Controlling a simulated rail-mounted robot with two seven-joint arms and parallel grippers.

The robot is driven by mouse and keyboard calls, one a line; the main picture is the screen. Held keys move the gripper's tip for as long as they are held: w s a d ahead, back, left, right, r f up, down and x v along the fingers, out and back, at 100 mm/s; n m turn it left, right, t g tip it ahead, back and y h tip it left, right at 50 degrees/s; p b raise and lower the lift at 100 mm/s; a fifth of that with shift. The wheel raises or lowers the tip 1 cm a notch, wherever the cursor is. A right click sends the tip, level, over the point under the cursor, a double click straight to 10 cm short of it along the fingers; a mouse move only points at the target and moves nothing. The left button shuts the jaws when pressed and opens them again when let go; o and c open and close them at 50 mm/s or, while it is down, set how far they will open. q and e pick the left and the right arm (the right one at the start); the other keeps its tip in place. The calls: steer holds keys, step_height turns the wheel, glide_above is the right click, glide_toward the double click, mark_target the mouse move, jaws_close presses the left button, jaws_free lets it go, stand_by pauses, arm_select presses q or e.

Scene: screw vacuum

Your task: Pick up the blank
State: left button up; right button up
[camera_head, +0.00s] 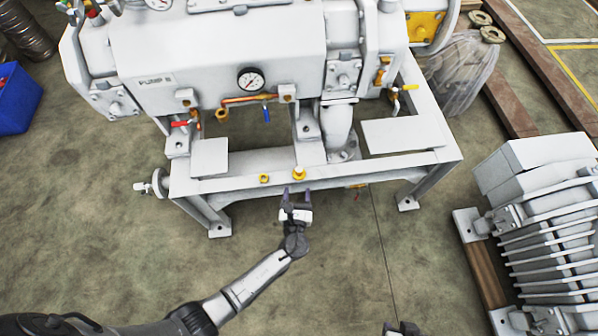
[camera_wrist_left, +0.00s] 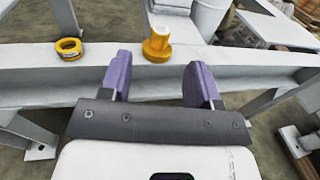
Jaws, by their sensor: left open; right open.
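A yellow stepped plug, which looks like the blank (camera_head: 298,173), stands upright on the front beam of the white pump frame (camera_head: 340,174). It also shows in the left wrist view (camera_wrist_left: 157,43), beyond and between my fingertips. My left gripper (camera_head: 297,192) is open and empty, just in front of the beam with its purple fingers toward the blank; it also shows in the left wrist view (camera_wrist_left: 158,82). A yellow ring (camera_head: 264,178) lies on the beam left of the blank. My right gripper (camera_head: 402,328) shows only as a dark piece at the bottom edge.
The pump (camera_head: 220,55) with a gauge and valve handles stands behind the beam. A small valve (camera_head: 152,187) sticks out at the frame's left end. A finned grey machine (camera_head: 545,235) stands at right. The floor in front is mostly clear.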

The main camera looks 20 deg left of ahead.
mark_target(299, 174)
arm_select(q)
steer(key=shift+b+x, duration=0.5)
steer(key=shift+x, duration=1.4)
steer(key=shift+w+a+f+b, duration=0.2)
steer(key=shift+w+b, duration=0.35)
steer(key=shift+w, duration=0.15)
steer(key=b+x, duration=0.1)
steer(key=x, duration=0.2)
steer(key=shift+w+b, duration=0.15)
steer(key=shift+b, duration=0.15)
steer(key=shift+w+a+r, duration=0.1)
steer(key=shift+w+r, duration=0.1)
steer(key=shift+w, duration=0.1)
steer(key=shift+s, duration=0.15)
steer(key=shift+c, duration=1.4)
steer(key=c, duration=0.8)
